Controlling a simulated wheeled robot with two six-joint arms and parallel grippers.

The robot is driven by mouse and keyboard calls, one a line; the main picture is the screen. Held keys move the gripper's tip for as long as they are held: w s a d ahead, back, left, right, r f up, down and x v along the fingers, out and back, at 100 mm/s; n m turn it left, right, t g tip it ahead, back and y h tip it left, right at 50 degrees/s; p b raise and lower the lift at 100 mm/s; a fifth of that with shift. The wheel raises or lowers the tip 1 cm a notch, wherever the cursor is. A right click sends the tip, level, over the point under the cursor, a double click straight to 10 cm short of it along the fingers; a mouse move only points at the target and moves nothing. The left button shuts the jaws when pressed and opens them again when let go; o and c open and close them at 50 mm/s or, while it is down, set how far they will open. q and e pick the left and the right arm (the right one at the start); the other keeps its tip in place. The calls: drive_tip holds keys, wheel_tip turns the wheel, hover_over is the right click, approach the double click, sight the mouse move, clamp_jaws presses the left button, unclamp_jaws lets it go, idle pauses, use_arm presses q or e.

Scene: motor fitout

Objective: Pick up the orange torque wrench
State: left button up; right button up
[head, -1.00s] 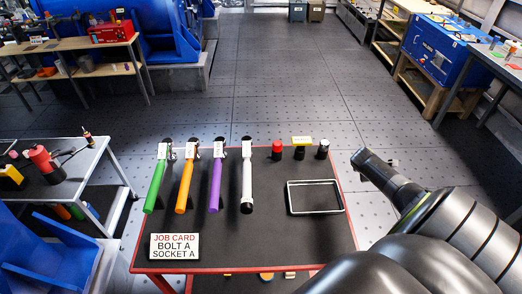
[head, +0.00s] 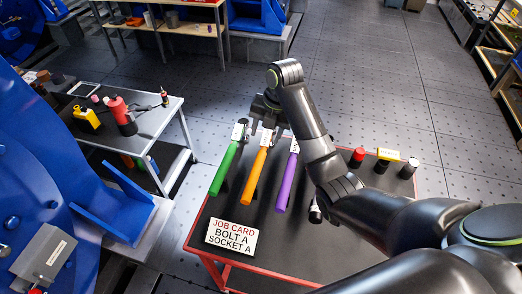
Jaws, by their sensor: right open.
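The orange torque wrench (head: 255,176) lies on the dark top of the red-edged cart (head: 290,245), between a green wrench (head: 225,168) and a purple wrench (head: 286,182). A white tag sits near its far end. My right gripper (head: 265,122) is open and hangs over the far end of the orange wrench, near its head. The gripper partly hides that head, and I cannot tell if they touch. My left gripper is not in view.
A job card (head: 231,237) reading "BOLT A SOCKET A" stands at the cart's front left. My right arm covers most of a white-and-black wrench (head: 315,212). Red-topped (head: 357,157), yellow-labelled (head: 384,160) and white-topped (head: 408,169) sockets stand at right. A side table (head: 150,122) is at left.

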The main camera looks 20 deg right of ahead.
wheel_tip(320, 180, down, 3)
drive_tip(key=b, duration=1)
hover_over(258, 163)
drive_tip(key=f, duration=0.6)
drive_tip(key=shift+s+d+f, duration=0.3)
drive_tip(key=shift+d+f, duration=0.05)
drive_tip(key=shift+f, duration=0.05)
drive_tip(key=shift+a+f+p, duration=0.15)
drive_tip(key=shift+f+p, duration=0.2)
drive_tip(key=f, duration=0.2)
drive_tip(key=f+p, duration=0.1)
drive_tip(key=f, duration=0.3)
drive_tip(key=shift+w+a+f, duration=0.25)
drive_tip(key=shift+w+f, duration=0.05)
drive_tip(key=shift+w, duration=0.05)
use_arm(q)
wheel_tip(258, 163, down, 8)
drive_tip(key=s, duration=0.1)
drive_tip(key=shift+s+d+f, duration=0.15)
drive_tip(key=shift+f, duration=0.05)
use_arm(e)
drive_tip(key=shift+c, duration=0.3)
clamp_jaws()
drive_tip(key=shift+r, duration=0.15)
